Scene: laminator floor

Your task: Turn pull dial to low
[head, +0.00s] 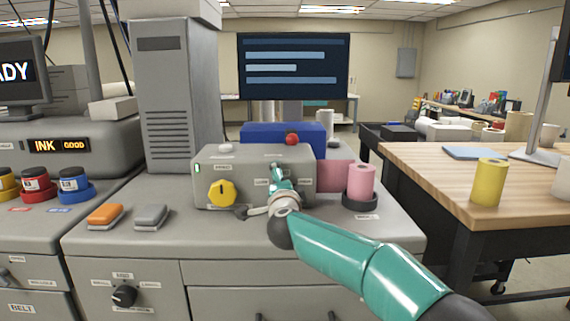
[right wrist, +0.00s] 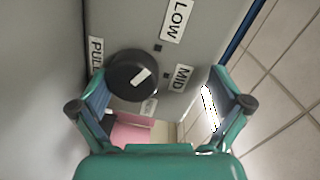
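The pull dial (right wrist: 132,76) is a round black knob with a white mark, beside a PULL label in the right wrist view. Its LOW label (right wrist: 177,19), MID label (right wrist: 180,78) and a partly hidden third label (right wrist: 148,107) lie around it. The white mark slants to the upper right; I cannot tell exactly which tick it meets. My right gripper (right wrist: 156,82) is open, with its fingers apart on either side of the dial and nothing held. In the head view my right gripper (head: 281,183) is at the front of the grey control box (head: 228,170) and hides the dial. My left gripper is out of view.
A yellow dial (head: 222,193) is on the box's left side and a red button (head: 292,139) on top. A pink roll (head: 361,181) stands right of the box. Orange (head: 105,214) and grey (head: 151,215) blocks lie at front left.

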